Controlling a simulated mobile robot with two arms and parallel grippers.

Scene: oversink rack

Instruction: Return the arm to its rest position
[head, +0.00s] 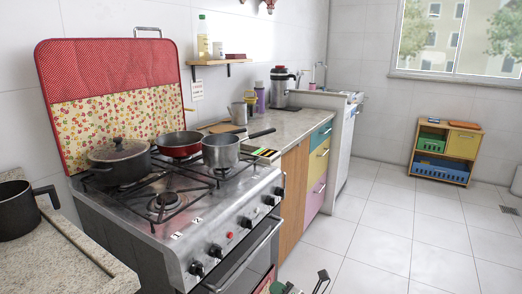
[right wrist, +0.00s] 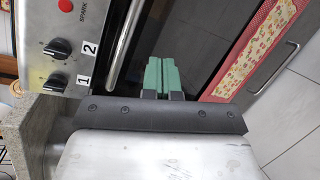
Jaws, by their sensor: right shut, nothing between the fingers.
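My right gripper (head: 286,289) shows only in part at the bottom edge of the head view, low in front of the stove (head: 225,215). In the right wrist view its green fingers (right wrist: 153,75) are together, with nothing between them. They are in front of the dark oven door (right wrist: 190,35), close to its handle bar; I cannot tell whether they touch it. My left gripper is not in view.
A lidded pot (head: 119,165), a red pan (head: 180,144) and a steel saucepan (head: 222,152) stand on the stove. A black pot (head: 16,210) sits on the left counter (head: 70,262).

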